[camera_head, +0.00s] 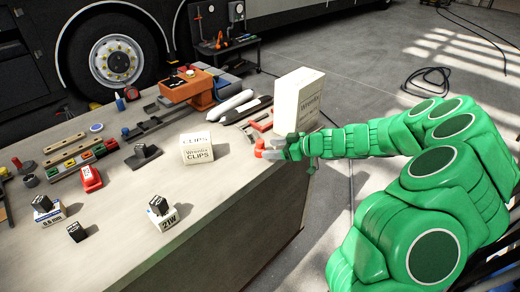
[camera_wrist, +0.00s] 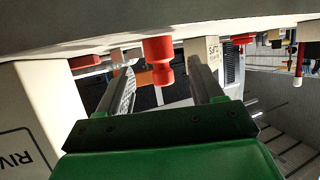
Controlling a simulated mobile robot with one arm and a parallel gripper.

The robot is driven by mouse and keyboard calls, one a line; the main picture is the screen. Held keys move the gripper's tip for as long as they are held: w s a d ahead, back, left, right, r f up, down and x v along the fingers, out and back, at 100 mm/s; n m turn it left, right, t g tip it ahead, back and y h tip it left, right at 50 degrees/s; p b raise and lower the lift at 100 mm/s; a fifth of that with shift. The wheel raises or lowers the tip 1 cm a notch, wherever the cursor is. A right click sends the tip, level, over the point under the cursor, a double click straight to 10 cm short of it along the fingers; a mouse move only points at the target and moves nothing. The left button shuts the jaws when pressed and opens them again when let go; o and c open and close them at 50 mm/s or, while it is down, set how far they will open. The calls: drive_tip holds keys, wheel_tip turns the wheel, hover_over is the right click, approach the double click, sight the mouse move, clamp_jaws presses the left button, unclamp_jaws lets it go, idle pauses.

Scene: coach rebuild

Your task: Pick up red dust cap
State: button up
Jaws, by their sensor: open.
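In the head view a red piece (camera_head: 259,147) shows at the tip of my gripper (camera_head: 272,148), near the right edge of the workbench (camera_head: 222,183). My gripper is open, with nothing clamped. The fingers partly hide the red piece in the head view.
A tall cream box (camera_head: 298,97) stands close behind my gripper; its lettered side (camera_wrist: 28,130) is at left in the wrist view. A white clips box (camera_head: 197,149) lies left of my gripper. A red item (camera_head: 91,178) and small boxes stand further left.

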sight(260, 148)
drive_tip(key=shift+x, duration=0.8)
drive_tip(key=shift+a+r+x, duration=0.1)
drive_tip(key=shift+r+x, duration=0.1)
drive_tip(key=shift+x, duration=0.7)
drive_tip(key=shift+a+r+x, duration=0.1)
drive_tip(key=shift+r+x, duration=0.1)
drive_tip(key=shift+x, duration=0.75)
drive_tip(key=shift+r+x, duration=0.2)
drive_tip(key=shift+x, duration=0.7)
drive_tip(key=shift+w, duration=0.1)
drive_tip(key=shift+c, duration=0.2)
drive_tip(key=c, duration=0.9)
